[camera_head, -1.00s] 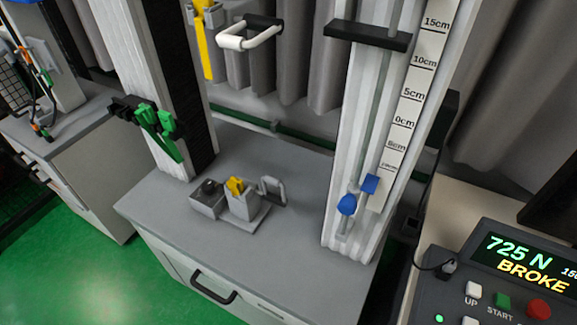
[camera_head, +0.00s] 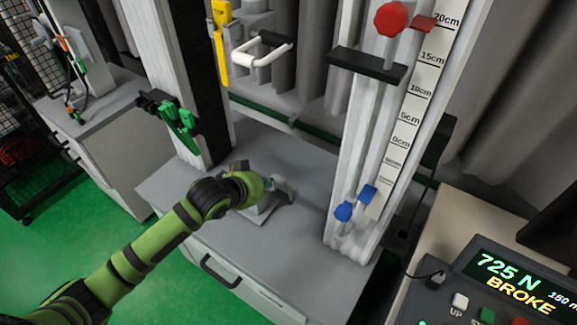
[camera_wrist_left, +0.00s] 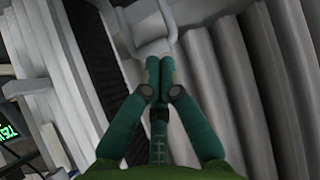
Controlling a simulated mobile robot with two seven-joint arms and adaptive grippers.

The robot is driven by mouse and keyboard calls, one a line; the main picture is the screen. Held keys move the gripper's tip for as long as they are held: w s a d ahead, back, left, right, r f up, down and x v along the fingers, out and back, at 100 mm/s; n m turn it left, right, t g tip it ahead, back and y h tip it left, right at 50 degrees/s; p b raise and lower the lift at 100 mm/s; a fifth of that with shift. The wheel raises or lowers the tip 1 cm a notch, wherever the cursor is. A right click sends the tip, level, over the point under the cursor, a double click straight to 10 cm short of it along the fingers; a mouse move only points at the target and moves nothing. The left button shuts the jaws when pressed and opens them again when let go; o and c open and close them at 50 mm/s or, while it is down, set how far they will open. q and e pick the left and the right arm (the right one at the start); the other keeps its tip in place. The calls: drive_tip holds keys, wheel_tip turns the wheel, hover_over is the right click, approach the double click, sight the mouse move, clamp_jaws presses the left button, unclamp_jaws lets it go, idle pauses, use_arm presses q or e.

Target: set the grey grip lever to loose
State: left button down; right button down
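The grey grip lever is a U-shaped handle (camera_head: 285,190) on the right side of a small grey clamp block (camera_head: 262,213) on the table. My left gripper (camera_head: 270,184) comes in from the left, directly beside the lever, and hides most of the block and its yellow part. In the left wrist view, my left gripper's teal fingers (camera_wrist_left: 160,66) are together, with tips close to a pale grey U-shaped handle (camera_wrist_left: 152,47). I cannot tell whether they touch it, and nothing shows between them. My right gripper is not in view.
A white-handled frame (camera_head: 262,48) hangs behind. A green clamp (camera_head: 178,118) is on the left column. The table front (camera_head: 300,255) is clear.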

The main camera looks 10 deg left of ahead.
use_arm(q)
wheel_tip(320, 180, up, 6)
drive_tip(key=w+d, duration=0.1)
drive_tip(key=w, duration=0.1)
drive_tip(key=shift+f+m+t+h, duration=0.2)
drive_tip(key=shift+m+t+h, duration=0.1)
drive_tip(key=shift+d, duration=0.1)
drive_tip(key=w+f+p, duration=0.1)
drive_tip(key=f, duration=0.1)
drive_tip(key=w+d+f+p, duration=0.1)
drive_tip(key=f, duration=0.1)
drive_tip(key=w+f+p, duration=0.1)
drive_tip(key=f, duration=0.1)
drive_tip(key=shift+w+d+f, duration=0.25)
drive_tip(key=shift+w+f, duration=0.1)
drive_tip(key=shift+f, duration=0.1)
drive_tip(key=shift+w, duration=0.1)
drive_tip(key=shift+f, duration=0.1)
